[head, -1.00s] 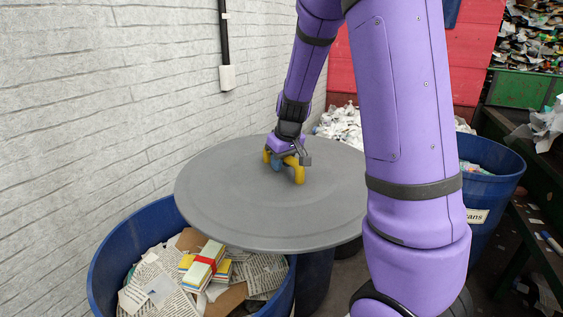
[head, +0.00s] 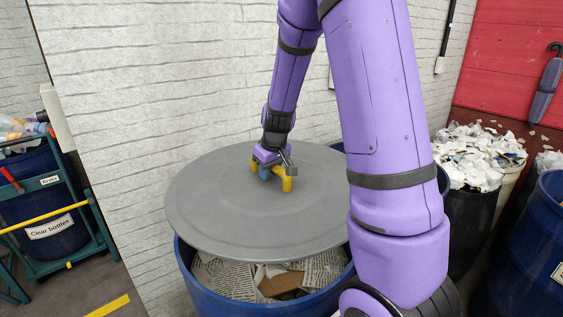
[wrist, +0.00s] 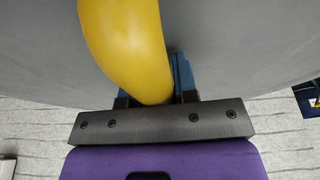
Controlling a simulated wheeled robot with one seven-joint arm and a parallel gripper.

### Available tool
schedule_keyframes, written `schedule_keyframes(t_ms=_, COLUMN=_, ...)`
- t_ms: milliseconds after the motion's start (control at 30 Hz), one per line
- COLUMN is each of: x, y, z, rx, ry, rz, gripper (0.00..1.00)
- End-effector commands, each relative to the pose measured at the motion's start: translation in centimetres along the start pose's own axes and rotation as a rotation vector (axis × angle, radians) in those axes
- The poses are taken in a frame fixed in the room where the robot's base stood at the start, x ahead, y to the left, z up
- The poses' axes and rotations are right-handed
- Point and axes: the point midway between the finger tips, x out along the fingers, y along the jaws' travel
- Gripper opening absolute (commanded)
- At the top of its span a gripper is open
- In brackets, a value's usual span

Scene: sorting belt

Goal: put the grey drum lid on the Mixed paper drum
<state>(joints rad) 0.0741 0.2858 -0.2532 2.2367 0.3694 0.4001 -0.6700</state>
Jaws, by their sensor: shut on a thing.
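The grey drum lid (head: 230,212) is a wide round disc with a yellow handle (head: 287,183) on top. My gripper (head: 270,172) is shut on that handle and holds the lid roughly level. The wrist view shows the yellow handle (wrist: 128,50) between my fingers, with the grey lid (wrist: 235,40) behind it. A blue drum (head: 255,303) of newspaper and cardboard stands under the lid. The lid covers the back of its mouth; the front opening shows, and the lid looks raised above the rim. No label shows on this drum, so I cannot tell its name.
A white brick wall (head: 110,120) runs close behind the lid. A teal rack (head: 75,210) with a Clear bottles drum (head: 50,235) stands at left. A black bin of white paper scraps (head: 472,220) and another blue drum (head: 530,250) stand at right.

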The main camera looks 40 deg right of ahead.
Motion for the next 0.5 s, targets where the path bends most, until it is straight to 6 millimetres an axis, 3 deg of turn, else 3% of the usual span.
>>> schedule_keyframes(t_ms=200, x=3.1, y=0.2, z=0.9, rx=0.005, ry=-0.003, rz=0.001, gripper=0.00)
schedule_keyframes(t_ms=500, x=5.6, y=-0.2, z=1.6, rx=0.006, ry=0.010, rz=-0.012, gripper=0.00)
